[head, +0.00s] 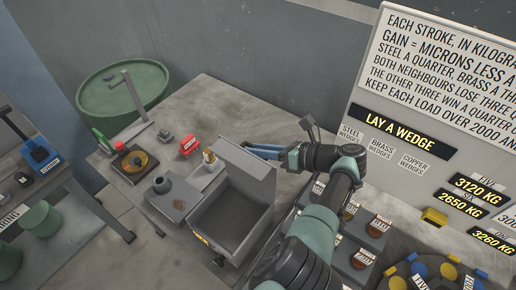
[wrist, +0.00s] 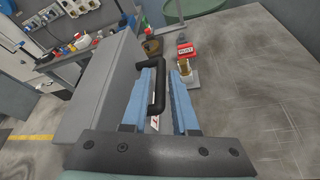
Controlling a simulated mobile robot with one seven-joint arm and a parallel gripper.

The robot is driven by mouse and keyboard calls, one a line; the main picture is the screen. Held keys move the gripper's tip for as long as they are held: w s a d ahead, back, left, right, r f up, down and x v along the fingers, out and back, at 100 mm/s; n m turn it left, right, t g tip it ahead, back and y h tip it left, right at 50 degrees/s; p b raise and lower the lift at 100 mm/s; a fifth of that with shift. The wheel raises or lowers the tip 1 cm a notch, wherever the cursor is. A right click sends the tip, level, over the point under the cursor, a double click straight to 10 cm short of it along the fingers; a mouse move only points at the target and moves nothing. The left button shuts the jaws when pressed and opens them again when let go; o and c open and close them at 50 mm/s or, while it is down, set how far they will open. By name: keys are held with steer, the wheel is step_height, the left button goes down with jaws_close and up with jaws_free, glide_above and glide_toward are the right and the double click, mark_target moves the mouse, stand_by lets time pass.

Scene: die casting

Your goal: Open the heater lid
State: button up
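The heater (head: 207,248) is a grey box in the middle of the head view. Its lid (head: 243,178) stands raised at the far side, and the hollow inside shows. In the wrist view the lid is the grey panel (wrist: 92,85) at left, with a black bar handle (wrist: 157,85). My gripper (head: 252,149) is behind the lid's upper edge, with its blue fingers pointing left. In the wrist view my gripper (wrist: 170,85) is open, with the handle by the left finger and a gap to the right finger. I cannot tell whether they touch.
A red labelled block (head: 189,145) and a brass piece (head: 209,156) stand near the lid's left side. A green drum (head: 122,90) stands behind the table. The table (head: 215,97) is bare behind my gripper.

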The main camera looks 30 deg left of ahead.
steer(key=b+v, duration=0.1)
steer(key=v, duration=1.2)
steer(key=shift+f, duration=0.15)
steer(key=shift+s, duration=0.1)
